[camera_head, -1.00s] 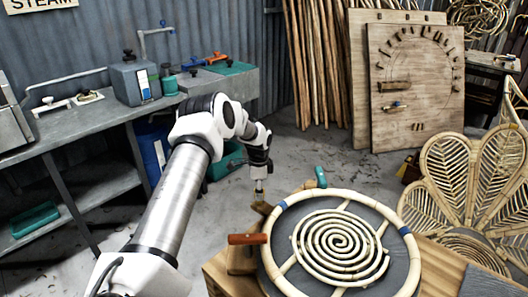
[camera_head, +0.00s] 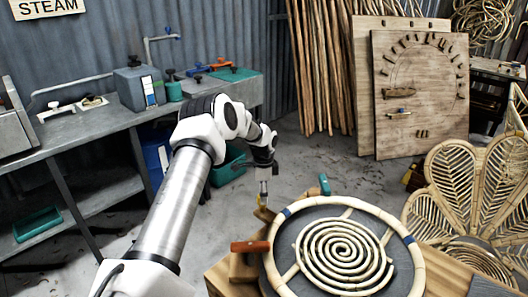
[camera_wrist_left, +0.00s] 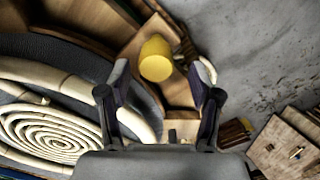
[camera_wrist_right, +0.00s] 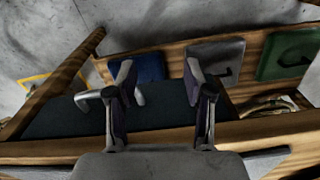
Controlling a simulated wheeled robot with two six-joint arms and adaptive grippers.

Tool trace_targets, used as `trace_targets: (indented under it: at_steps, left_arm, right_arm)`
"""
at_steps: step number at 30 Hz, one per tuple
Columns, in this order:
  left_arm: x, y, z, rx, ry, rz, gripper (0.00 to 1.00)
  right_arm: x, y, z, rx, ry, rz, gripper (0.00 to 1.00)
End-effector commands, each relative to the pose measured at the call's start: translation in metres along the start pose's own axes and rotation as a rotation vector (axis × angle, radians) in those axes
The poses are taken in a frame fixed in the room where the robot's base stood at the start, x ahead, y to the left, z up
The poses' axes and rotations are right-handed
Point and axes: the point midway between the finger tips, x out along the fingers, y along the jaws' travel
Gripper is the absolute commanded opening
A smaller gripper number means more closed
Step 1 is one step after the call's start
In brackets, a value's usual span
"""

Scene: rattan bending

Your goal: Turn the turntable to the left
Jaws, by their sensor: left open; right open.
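The turntable (camera_head: 325,212) is a dark round disc on a wooden workbench. A pale rattan ring (camera_head: 412,262) with blue bands lies around its rim, and a rattan spiral (camera_head: 340,252) lies in the middle. In the left wrist view the ring and spiral (camera_wrist_left: 50,130) show at the left. My left gripper (camera_head: 263,182) is above the bench's far left corner, beside the ring. In its wrist view the gripper (camera_wrist_left: 161,75) is open, with a yellow knob (camera_wrist_left: 155,60) between and beyond the fingertips. My right gripper (camera_wrist_right: 159,75) is open and empty; it is outside the head view.
A brown-handled tool (camera_head: 250,246) and a teal-handled tool (camera_head: 324,184) are near the ring. A wooden rack with blue (camera_wrist_right: 150,67) and green (camera_wrist_right: 287,55) panels lies beyond my right gripper. A flower-shaped rattan panel (camera_head: 455,185) stands at the right.

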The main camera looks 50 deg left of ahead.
Motion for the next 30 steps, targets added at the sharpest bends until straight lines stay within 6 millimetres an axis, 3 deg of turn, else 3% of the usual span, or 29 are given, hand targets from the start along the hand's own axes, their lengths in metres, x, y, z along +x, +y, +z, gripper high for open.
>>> trace_targets:
  at_steps: [6, 12, 30]
  left_arm:
    - [-0.058, -0.001, -0.003, 0.001, 0.003, -0.004, 0.64]
    - [-0.093, -0.001, -0.004, 0.003, 0.001, -0.002, 0.64]
    - [-0.099, -0.001, -0.003, 0.003, -0.002, -0.001, 0.64]
  right_arm:
    - [0.0, 0.0, 0.0, 0.0, 0.0, 0.0, 0.52]
    - [0.0, 0.0, 0.0, 0.0, 0.0, 0.0, 0.52]
    - [0.0, 0.0, 0.0, 0.0, 0.0, 0.0, 0.52]
